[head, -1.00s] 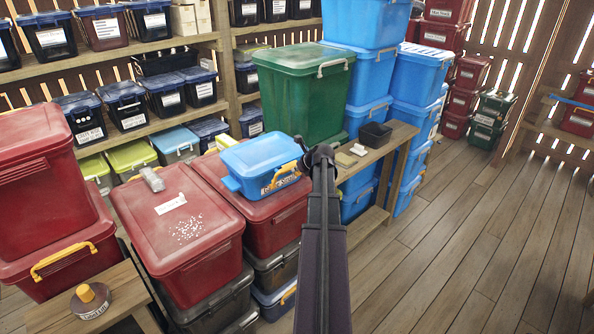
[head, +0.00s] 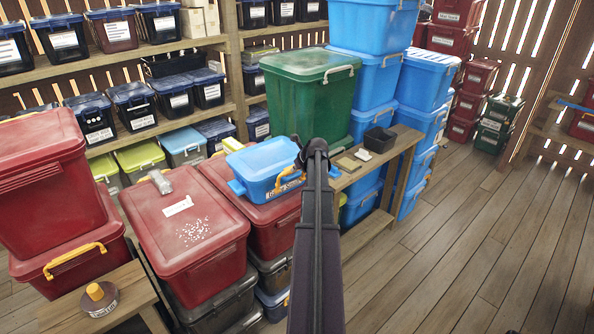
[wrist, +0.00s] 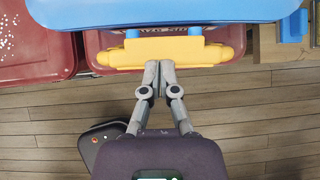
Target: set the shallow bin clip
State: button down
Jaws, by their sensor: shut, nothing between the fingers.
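The shallow bin is blue with a blue lid (head: 268,160) and lies on top of a red lidded bin (head: 277,217). Its yellow clip (head: 286,181) is on the side facing me, partly hidden behind my arm. Contact is hard to tell. In the head view, my gripper (head: 308,150) is at the bin's right end. Whether the clip is latched is unclear.
A red bin with a grey object (head: 160,182) on its lid stands left. A tall green bin (head: 310,95) and stacked blue bins (head: 424,88) stand behind. A wooden bench (head: 400,140) holds a black tray (head: 379,139). The floor at right is clear.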

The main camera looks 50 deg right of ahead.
jog(key=shift+s+d, duration=0.1)
jog(key=shift+d, duration=0.05)
jog(key=shift+r+p, duration=0.8)
jog(key=shift+s, duration=0.1)
dwell(0.4)
jog(key=s+f+p+v, duration=0.1)
jog(key=p+v, duration=0.7)
jog(key=v, duration=0.4)
jog(key=shift+s+a+r+p, duration=0.2)
jog(key=shift+s+a+p, duration=0.15)
jog(key=shift+s, duration=0.1)
dwell(0.6)
